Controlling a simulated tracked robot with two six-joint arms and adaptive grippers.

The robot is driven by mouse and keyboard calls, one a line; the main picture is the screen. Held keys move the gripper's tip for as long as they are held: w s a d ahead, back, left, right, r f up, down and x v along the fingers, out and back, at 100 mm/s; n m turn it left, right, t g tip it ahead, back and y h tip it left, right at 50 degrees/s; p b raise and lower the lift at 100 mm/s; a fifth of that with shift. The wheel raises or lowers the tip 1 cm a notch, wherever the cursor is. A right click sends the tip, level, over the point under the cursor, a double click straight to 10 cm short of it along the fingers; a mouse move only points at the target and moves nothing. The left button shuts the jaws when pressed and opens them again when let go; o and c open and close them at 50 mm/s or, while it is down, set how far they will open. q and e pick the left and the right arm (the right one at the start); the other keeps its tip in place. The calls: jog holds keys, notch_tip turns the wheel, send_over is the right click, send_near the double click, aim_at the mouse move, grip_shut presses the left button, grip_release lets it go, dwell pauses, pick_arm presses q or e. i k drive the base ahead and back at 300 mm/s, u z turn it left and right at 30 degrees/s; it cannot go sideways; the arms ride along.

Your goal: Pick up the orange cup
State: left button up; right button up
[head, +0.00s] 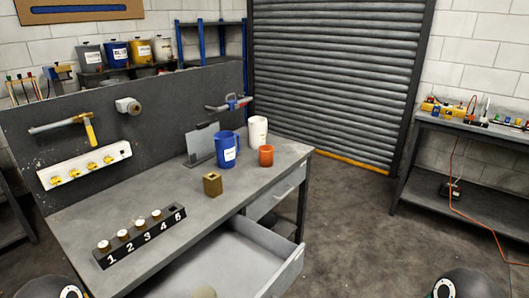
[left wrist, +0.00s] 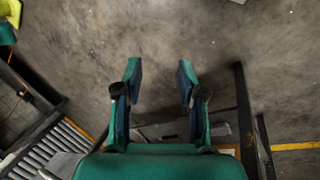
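The orange cup (head: 266,156) stands upright on the grey workbench (head: 190,190), near its right end. It is just right of a blue pitcher (head: 227,151) and in front of a white container (head: 257,131). My left gripper (left wrist: 158,80) shows in the left wrist view with its two fingers apart and nothing between them. Bare floor lies beyond its fingertips. The cup does not show in the left wrist view. Neither gripper shows in the head view; only dark rounded parts of mine are at its bottom edge.
A brass-coloured block (head: 212,184) and a numbered black rack (head: 140,236) stand on the bench. An open drawer (head: 245,262) juts out from its front. A second bench (head: 475,130) stands at the right. The floor (head: 350,230) between the benches is mostly clear.

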aim_at(266, 156)
jog(key=u, duration=1.55)
jog(key=i, duration=0.15)
jog(key=z, duration=3.3)
jog(key=i, duration=2.6)
jog(key=u, duration=3.15)
